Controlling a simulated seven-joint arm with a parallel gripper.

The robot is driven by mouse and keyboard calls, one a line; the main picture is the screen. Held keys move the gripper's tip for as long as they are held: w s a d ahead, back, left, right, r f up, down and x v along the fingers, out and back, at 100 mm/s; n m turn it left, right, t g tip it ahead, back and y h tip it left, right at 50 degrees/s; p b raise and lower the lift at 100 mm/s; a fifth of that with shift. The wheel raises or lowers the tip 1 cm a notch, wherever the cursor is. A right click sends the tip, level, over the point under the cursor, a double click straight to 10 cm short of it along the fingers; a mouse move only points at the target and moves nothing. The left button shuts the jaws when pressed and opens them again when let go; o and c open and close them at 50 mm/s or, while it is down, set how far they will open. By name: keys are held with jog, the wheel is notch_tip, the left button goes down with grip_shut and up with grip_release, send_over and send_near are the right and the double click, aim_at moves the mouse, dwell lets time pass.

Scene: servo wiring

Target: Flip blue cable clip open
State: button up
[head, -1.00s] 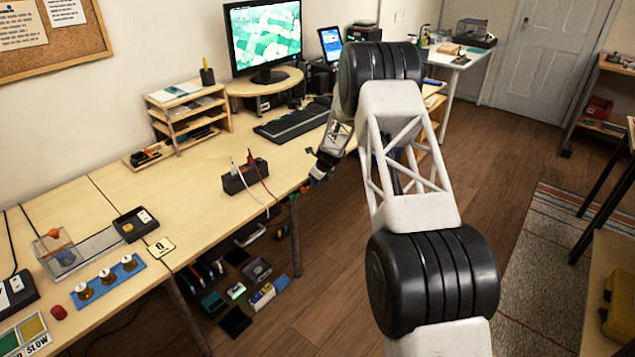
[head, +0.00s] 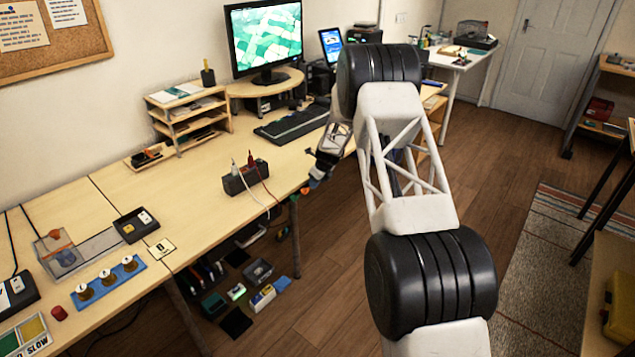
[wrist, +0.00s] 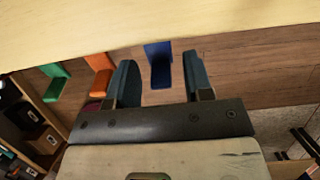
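The blue cable clip (wrist: 160,66) shows in the wrist view at the edge of the wooden desk. It has an upright plate by the edge and a flap that sticks out toward my gripper, so it looks L-shaped. My gripper (wrist: 160,74) is open, with one dark finger on each side of the blue clip. I see gaps on both sides, so the fingers look apart from it. In the head view my gripper (head: 318,173) is small at the desk's front edge, and I cannot clearly make out the blue clip there.
An orange clip (wrist: 101,74) and a green clip (wrist: 55,82) sit along the same edge, left of the blue one. A black box (head: 245,178) with a white and a red cable stands on the desk (head: 205,200) nearby. Open floor lies below the edge.

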jog(key=shift+r, duration=0.1)
jog(key=v, duration=0.7)
jog(key=shift+r, duration=0.25)
dwell(0.4)
jog(key=shift+s+d, duration=0.1)
